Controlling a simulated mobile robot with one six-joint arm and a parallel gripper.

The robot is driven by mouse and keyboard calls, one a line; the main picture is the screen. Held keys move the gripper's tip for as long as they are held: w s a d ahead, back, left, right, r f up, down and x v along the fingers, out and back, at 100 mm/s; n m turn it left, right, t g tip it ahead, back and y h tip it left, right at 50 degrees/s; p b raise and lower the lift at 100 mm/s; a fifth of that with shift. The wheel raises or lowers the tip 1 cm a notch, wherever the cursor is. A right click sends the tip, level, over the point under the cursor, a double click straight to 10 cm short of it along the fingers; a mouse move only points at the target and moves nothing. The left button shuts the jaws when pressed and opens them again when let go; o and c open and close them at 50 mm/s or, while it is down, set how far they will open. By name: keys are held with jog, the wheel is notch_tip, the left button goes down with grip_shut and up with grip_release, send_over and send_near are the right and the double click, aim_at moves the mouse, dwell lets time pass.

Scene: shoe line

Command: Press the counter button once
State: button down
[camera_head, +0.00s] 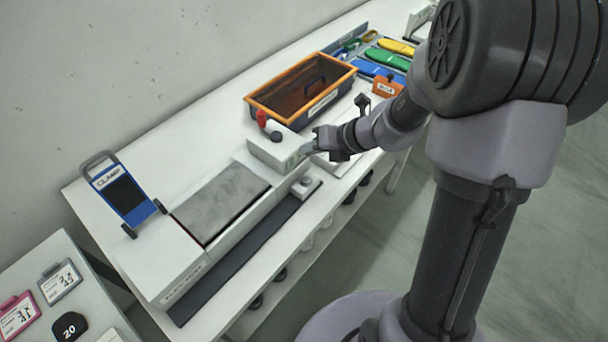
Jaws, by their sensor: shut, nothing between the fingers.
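No label in view clearly marks the counter button. A small pale box (305,187) with a round button-like top sits at the far end of the dark strip along the table's front. A larger pale box (272,154) behind it carries a dark round knob (277,137) and a red-tipped part (262,118). My gripper (311,147) is shut and empty, pointing left beside the right side of the larger box, above and behind the small box. I cannot tell whether it touches anything.
A grey pad (222,202) lies on the pale machine bed. A blue stand (118,191) is at left. An orange-rimmed crate (258,105) stands behind my gripper. An orange device (387,88) and coloured insoles (396,47) lie farther right. A side table (50,248) holds tags.

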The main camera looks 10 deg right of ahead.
jog(key=shift+a+f+b, duration=0.1)
jog(key=shift+f+b, duration=4.1)
jog(key=shift+f, duration=0.2)
jog(key=shift+f+b, duration=0.3)
jog(key=shift+f, duration=0.1)
jog(key=shift+f+b, duration=0.4)
jog(key=shift+f, duration=0.15)
jog(key=shift+r, duration=0.15)
jog(key=shift+r+p, duration=0.85)
jog(key=shift+p, duration=0.15)
notch_tip(320, 180, up, 5)
jog(key=p, duration=0.5)
